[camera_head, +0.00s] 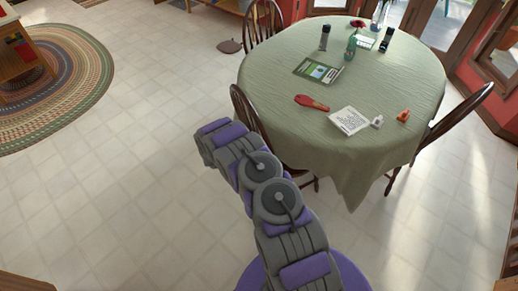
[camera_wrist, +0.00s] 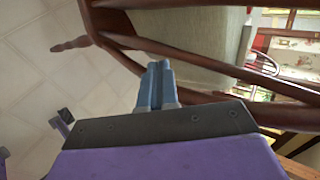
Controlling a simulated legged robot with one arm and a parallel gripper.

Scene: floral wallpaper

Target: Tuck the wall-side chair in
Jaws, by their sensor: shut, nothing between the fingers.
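Three dark wooden chairs stand around a round table (camera_head: 285,125) with a green cloth. The right chair (camera_head: 462,110) is nearest the red wall and stands partly out from the table. Another chair (camera_head: 240,108) is at the near left, partly behind my arm, and a third chair (camera_head: 262,20) is at the back left. In the wrist view my gripper (camera_wrist: 157,75) is shut and empty, with its fingertips close to dark wooden chair parts (camera_wrist: 215,66). I cannot tell whether they touch. The fingers are not visible in the head view.
The table holds a bottle (camera_head: 351,48), papers (camera_head: 350,120), a red object (camera_head: 311,103) and several small items. A braided rug (camera_head: 75,75) lies at the left. Tiled floor (camera_head: 110,200) is open at the left and front. Glass doors are at the back right.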

